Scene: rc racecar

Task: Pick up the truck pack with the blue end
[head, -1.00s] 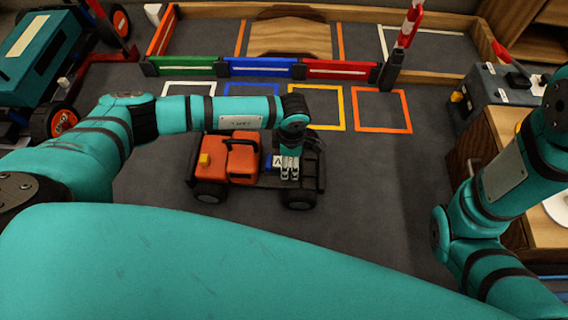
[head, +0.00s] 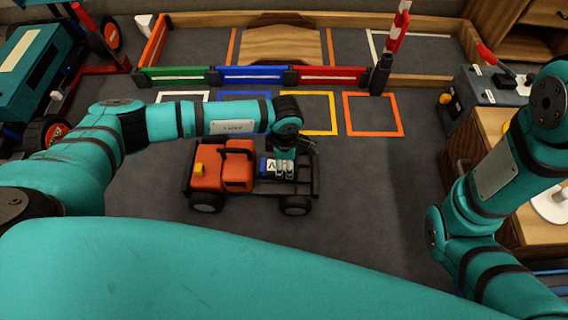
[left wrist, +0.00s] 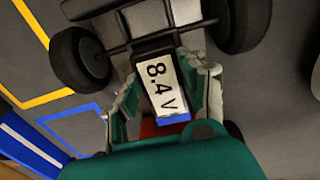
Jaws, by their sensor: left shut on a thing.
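The truck (head: 225,172) has an orange cab and a dark open bed and stands on the grey floor. The truck pack (head: 267,166), with a white label and a blue end, is over the truck's bed. I cannot tell whether the pack still touches the bed. My right arm shows at the right, but its gripper is out of view.
Painted squares, such as a yellow one (head: 309,134) and an orange one (head: 373,134), lie behind the truck. Coloured barriers (head: 252,75) stand beyond them. A wooden bench (head: 490,140) with a grey box (head: 487,90) is at right. A teal vehicle (head: 35,70) is at left.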

